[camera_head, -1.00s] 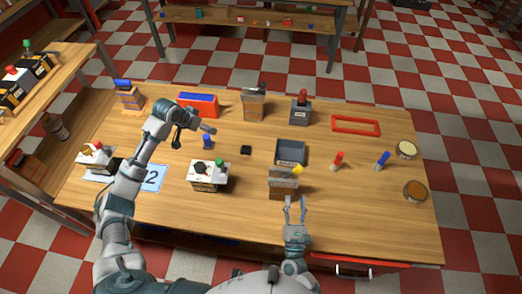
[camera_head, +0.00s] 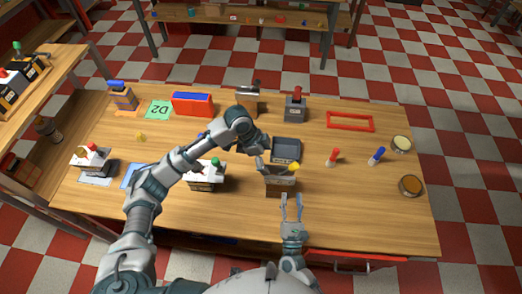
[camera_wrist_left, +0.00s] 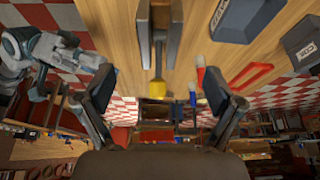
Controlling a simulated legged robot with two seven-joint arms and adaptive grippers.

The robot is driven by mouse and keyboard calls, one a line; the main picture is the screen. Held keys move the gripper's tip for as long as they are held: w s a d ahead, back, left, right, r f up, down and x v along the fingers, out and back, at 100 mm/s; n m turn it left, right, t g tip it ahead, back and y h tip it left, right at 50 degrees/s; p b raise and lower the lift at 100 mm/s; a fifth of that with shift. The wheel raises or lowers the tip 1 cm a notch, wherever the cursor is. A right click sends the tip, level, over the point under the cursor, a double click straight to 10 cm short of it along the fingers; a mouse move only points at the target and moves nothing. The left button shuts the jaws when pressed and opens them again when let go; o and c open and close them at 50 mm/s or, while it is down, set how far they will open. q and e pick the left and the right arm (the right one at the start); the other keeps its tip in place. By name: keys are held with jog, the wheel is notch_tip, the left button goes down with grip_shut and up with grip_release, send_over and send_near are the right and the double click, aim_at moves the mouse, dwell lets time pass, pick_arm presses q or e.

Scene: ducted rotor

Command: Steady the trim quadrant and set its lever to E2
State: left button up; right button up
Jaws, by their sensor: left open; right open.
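A wooden lever block (camera_head: 280,188) with a grey top and a yellow-knobbed lever (camera_head: 295,167) stands near the front middle of the table. I take it for the trim quadrant; its marks are too small to read. Its yellow knob (camera_wrist_left: 155,86) also shows in the left wrist view, between the fingers. My left gripper (camera_head: 261,164) is open at the block's upper left, partly hidden by its own wrist. Its open fingers (camera_wrist_left: 157,85) frame the lever end; contact cannot be told. My right gripper (camera_head: 291,206) is open and empty just in front of the block.
A grey tray (camera_head: 286,150) lies right behind the block. A white-topped block with a green knob (camera_head: 216,162) stands to its left, partly behind my left arm. A red upright (camera_head: 333,157) and a blue upright (camera_head: 376,155) stand right.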

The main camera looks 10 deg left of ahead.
aim_at(280, 175)
pick_arm(q)
jog(key=x, duration=0.3)
jog(key=d+x, duration=0.1)
jog(key=x, duration=0.6)
jog(key=shift+d, duration=0.35)
jog(key=shift+f, duration=0.45)
jog(key=shift+a+f, duration=0.25)
jog(key=shift+f, duration=0.1)
jog(key=shift+a, duration=0.15)
jog(key=shift+d, duration=0.5)
jog(key=c, duration=1.6)
jog(key=shift+a, duration=0.35)
jog(key=shift+d, duration=0.1)
